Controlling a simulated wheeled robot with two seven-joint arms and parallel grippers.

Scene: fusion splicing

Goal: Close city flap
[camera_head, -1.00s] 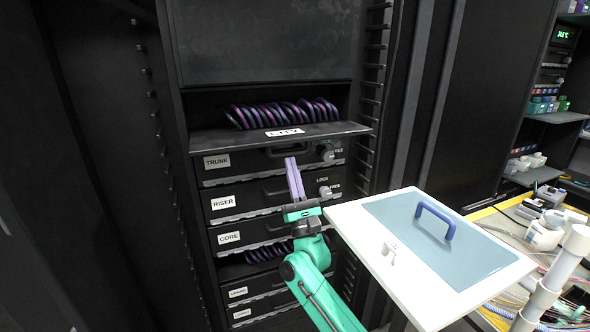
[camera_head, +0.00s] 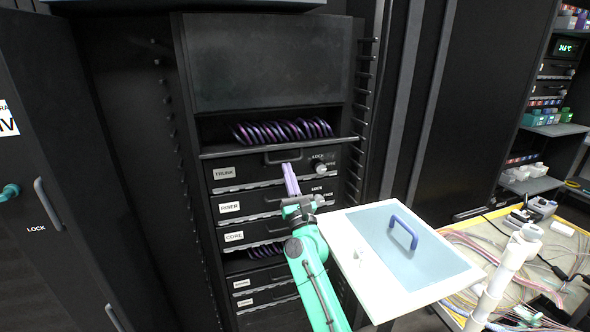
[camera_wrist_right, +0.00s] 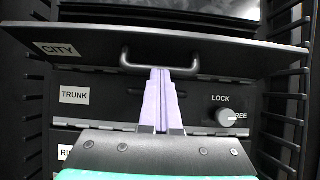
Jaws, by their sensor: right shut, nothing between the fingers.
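The city flap (camera_head: 235,151) is a dark panel standing out below the slot of purple cables, seen almost edge-on in the head view. In the right wrist view the flap (camera_wrist_right: 210,50) shows its CITY label (camera_wrist_right: 60,48) and a dark bar handle (camera_wrist_right: 128,58). My right gripper (camera_head: 287,166) is shut and empty, its pale purple fingers pointing up just below the flap. In the wrist view its fingertips (camera_wrist_right: 161,70) overlap the handle's middle; I cannot tell whether they touch it. My left gripper is not in view.
Below are the TRUNK drawer (camera_head: 240,172) with a LOCK/FREE knob (camera_head: 321,169), then RISER and CORE drawers. A white-framed panel with a blue handle (camera_head: 403,232) stands at lower right, close to my right arm. A cabinet door (camera_head: 50,200) is at left.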

